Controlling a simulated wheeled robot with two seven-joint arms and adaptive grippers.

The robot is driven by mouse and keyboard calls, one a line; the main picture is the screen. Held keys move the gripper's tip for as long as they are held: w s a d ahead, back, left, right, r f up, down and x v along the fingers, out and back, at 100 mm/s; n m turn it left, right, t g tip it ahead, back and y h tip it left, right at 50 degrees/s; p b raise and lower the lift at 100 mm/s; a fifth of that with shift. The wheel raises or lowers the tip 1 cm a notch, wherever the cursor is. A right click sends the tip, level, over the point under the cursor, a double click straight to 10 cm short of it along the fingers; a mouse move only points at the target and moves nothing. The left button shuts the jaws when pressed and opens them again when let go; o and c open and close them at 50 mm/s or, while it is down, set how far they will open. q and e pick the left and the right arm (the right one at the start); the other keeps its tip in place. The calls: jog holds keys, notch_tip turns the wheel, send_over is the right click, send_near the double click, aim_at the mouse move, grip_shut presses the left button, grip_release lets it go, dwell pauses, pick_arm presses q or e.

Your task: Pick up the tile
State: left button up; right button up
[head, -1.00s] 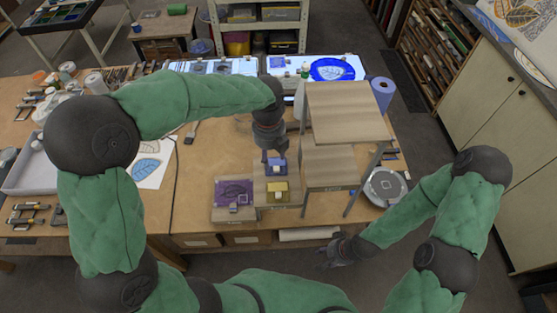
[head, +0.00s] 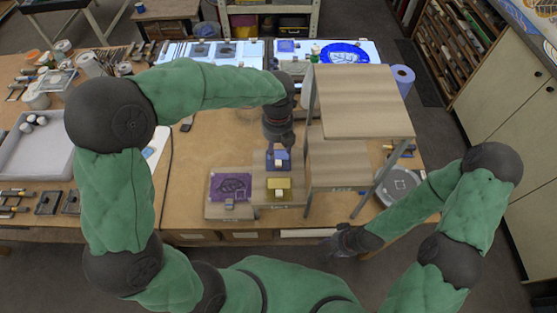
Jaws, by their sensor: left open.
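A blue tile (head: 271,162) with a pale block on it lies at the back of a wooden stand. A yellow tile (head: 280,195), also with a small pale block, lies in front of it. A purple tile (head: 230,186) with a dark pattern lies on a lower stand to the left. The task does not say which tile is meant. My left gripper (head: 281,149) points down over the blue tile, open, its fingertips close to the pale block; contact cannot be made out. My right gripper (head: 333,243) is low in front of the table, away from the tiles; its fingers are too dark to read.
A wooden shelf unit (head: 365,105) stands just right of my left gripper. A round grey device (head: 400,187) is at the table's right. Lit panels (head: 210,50) and a blue roll (head: 402,80) are behind. A white tray (head: 40,147) is at the left.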

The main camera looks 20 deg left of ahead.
aim_at(279, 162)
pick_arm(q)
notch_tip(279, 162, down, 2)
jog(key=shift+w+f, duration=0.15)
jog(key=shift+f, duration=2.6)
grip_shut()
